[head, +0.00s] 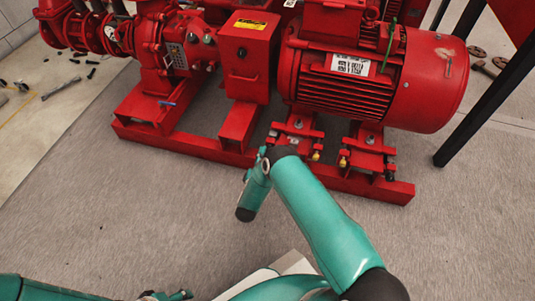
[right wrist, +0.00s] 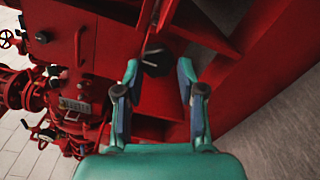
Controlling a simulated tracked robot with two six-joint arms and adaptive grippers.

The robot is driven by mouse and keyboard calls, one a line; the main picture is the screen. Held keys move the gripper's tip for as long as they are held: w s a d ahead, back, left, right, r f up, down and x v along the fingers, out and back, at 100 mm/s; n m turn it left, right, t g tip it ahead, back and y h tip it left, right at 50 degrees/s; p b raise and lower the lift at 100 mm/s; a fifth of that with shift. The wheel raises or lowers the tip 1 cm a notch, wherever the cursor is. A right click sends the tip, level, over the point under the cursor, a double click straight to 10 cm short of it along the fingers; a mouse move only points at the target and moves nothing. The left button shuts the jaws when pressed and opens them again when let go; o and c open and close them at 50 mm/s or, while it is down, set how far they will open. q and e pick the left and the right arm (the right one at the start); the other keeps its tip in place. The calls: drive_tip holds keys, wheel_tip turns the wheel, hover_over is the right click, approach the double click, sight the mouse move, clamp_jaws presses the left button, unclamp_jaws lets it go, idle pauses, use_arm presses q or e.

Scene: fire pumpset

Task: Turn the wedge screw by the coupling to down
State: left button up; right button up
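The red coupling guard (head: 247,60) stands left of the red motor (head: 425,80). In the right wrist view a dark, six-sided screw head (right wrist: 157,60), apparently the wedge screw, lies at the fingertips, between them in the picture. My right gripper (right wrist: 158,78) is open around its outline; I cannot tell whether either finger touches it. In the head view my right gripper (head: 265,153) is beside the motor foot nearest the coupling guard, and the screw is hard to make out there. At the bottom edge, a small part of my left gripper (head: 168,295) seems to show, mostly cut off.
The red base frame (head: 185,143) runs under the pump and motor. Brass-tipped screws (head: 316,156) sit by the motor feet. A dark post (head: 485,105) stands at the right. The grey floor (head: 120,220) in front is clear. Loose small parts lie at far left.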

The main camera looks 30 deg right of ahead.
drive_tip(key=shift+o, duration=1.2)
drive_tip(key=shift+d, duration=0.1)
drive_tip(key=shift+d+r, duration=0.1)
drive_tip(key=shift+r, duration=0.05)
drive_tip(key=v, duration=1.2)
